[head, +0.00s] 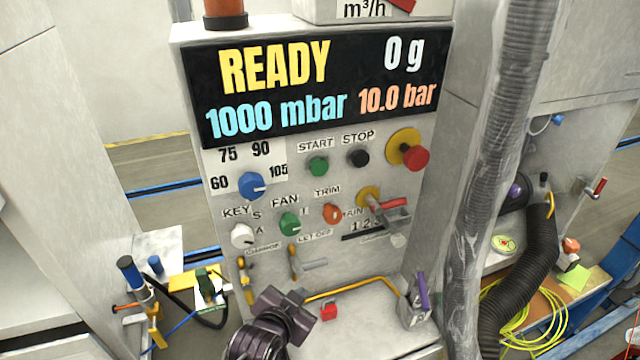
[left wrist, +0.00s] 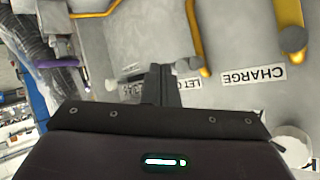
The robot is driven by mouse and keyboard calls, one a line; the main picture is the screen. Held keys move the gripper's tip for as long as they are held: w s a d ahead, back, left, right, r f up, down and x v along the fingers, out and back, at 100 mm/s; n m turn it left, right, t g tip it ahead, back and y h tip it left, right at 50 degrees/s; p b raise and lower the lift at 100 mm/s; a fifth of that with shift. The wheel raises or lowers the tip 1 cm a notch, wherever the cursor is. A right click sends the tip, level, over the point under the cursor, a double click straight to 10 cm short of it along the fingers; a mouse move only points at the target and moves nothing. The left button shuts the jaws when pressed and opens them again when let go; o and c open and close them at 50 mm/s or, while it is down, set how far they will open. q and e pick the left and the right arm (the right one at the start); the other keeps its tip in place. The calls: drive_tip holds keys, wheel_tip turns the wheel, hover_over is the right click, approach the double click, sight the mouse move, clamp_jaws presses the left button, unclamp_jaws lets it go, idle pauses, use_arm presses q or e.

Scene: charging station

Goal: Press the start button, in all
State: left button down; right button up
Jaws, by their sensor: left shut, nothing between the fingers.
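The start button (head: 318,166) is a round green knob under the label START, on the grey panel below the display in the head view. A black stop button (head: 358,157) sits just to its right. My left gripper (head: 288,302) is low in front of the panel, well below the start button and apart from it. It is shut and empty. In the left wrist view its closed fingers (left wrist: 163,84) point towards the lower panel, near the CHARGE label (left wrist: 252,76); the start button is not seen there. My right gripper is not in view.
The display (head: 320,85) reads READY, 0 g, 1000 mbar and 10.0 bar. A red mushroom button (head: 415,158) is right of stop. A blue dial (head: 251,186), green fan knob (head: 290,224) and orange trim knob (head: 332,214) lie below. A ribbed hose (head: 497,150) hangs at right.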

sight(318, 166)
use_arm(q)
drive_tip(key=d+r+m+t+h, duration=0.2)
drive_tip(key=d+r+t, duration=0.1)
drive_tip(key=r, duration=0.8)
drive_tip(key=w+d+r+m+t+h, duration=0.1)
drive_tip(key=d+r+m+t+h, duration=0.1)
drive_tip(key=r, duration=0.9)
drive_tip(key=d+t, duration=0.1)
drive_tip(key=d, duration=0.1)
drive_tip(key=shift+d+r+m, duration=0.25)
drive_tip(key=shift+d+m, duration=0.05)
drive_tip(key=shift+d, duration=0.05)
drive_tip(key=shift+w, duration=0.1)
drive_tip(key=w+a, duration=0.3)
drive_tip(key=w, duration=0.5)
drive_tip(key=shift+a, duration=0.2)
drive_tip(key=shift+w, duration=0.15)
drive_tip(key=shift+w+a, duration=0.15)
drive_tip(key=shift+w, duration=0.15)
